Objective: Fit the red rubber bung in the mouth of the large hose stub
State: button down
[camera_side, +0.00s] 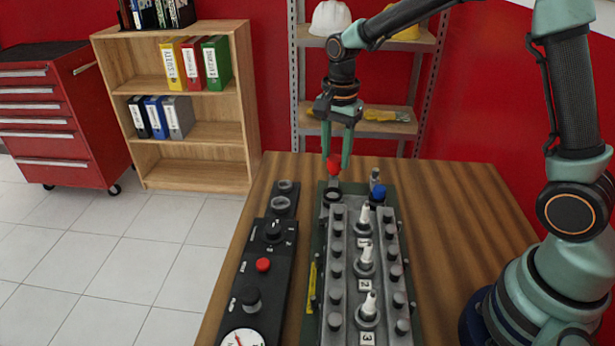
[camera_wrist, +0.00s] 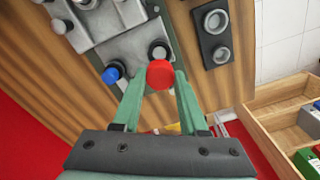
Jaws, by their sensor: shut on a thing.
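The red rubber bung (camera_side: 333,166) is held between the fingertips of my gripper (camera_side: 338,163), which points straight down. In the wrist view, the bung (camera_wrist: 160,75) shows between the two green fingers of my gripper (camera_wrist: 159,88). The large hose stub (camera_side: 332,197) is a dark ring at the far left end of the grey engine block, just below the bung. In the wrist view, the stub (camera_wrist: 158,50) is partly hidden behind the bung. The bung appears above the stub's mouth; I cannot tell how wide the gap is.
A blue cap (camera_side: 379,191) and a small upright fitting (camera_side: 375,174) stand right of the stub. White numbered plugs (camera_side: 366,258) line the block (camera_side: 347,222). A black control panel (camera_side: 262,280) lies to its left. The right side of the wooden bench (camera_side: 460,220) is clear.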

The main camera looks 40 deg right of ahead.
aim_at(334, 172)
jog(key=shift+f, duration=2.55)
jog(key=shift+f, duration=0.9)
dwell(0.6)
grip_release()
dwell(0.4)
jog(key=shift+r, duration=3.5)
jog(key=shift+r, duration=0.1)
